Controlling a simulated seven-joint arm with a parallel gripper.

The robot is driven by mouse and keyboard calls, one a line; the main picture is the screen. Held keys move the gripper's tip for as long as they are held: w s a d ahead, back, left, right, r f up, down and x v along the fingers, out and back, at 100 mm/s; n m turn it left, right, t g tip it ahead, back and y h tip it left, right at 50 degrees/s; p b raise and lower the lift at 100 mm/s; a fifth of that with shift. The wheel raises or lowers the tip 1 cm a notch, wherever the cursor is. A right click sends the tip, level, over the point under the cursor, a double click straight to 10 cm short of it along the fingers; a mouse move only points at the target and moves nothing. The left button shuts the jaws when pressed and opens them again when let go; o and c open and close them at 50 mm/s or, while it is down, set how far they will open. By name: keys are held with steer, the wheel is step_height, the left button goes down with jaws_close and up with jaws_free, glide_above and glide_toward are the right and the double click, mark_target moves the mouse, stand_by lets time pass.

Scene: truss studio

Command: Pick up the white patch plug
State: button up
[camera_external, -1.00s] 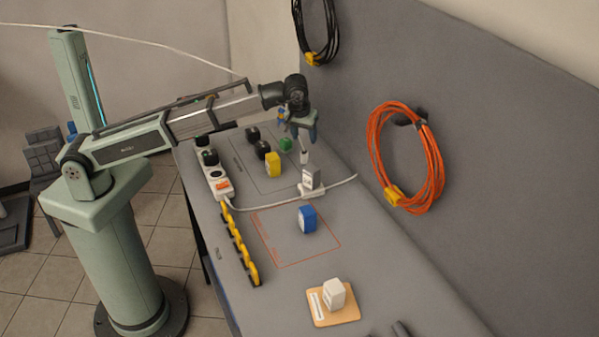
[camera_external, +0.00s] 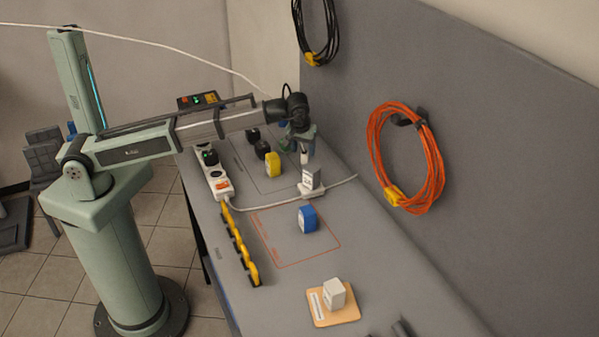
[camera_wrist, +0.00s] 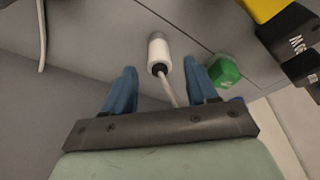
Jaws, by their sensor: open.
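A small white cylindrical plug (camera_wrist: 158,50) with a dark end and a pale cord shows in the wrist view, just ahead of and between my fingertips. In the external view a small white piece (camera_external: 304,158), which looks like the same plug, shows right under my gripper (camera_external: 302,140). In the wrist view my gripper (camera_wrist: 160,70) is open, its two blue fingers apart with nothing clamped between them. The cord runs back between the fingers toward the palm. The external view is too small to tell whether the fingers touch the plug.
A green block (camera_wrist: 224,72) lies close to my right finger in the wrist view. A pale block (camera_external: 311,180), yellow block (camera_external: 273,163), blue block (camera_external: 307,219) and white power strip (camera_external: 216,181) are on the bench. A white block (camera_external: 334,293) sits on an orange pad (camera_external: 345,315).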

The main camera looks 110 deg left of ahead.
mark_target(304, 153)
steer(key=shift+x, duration=2.55)
jaws_close()
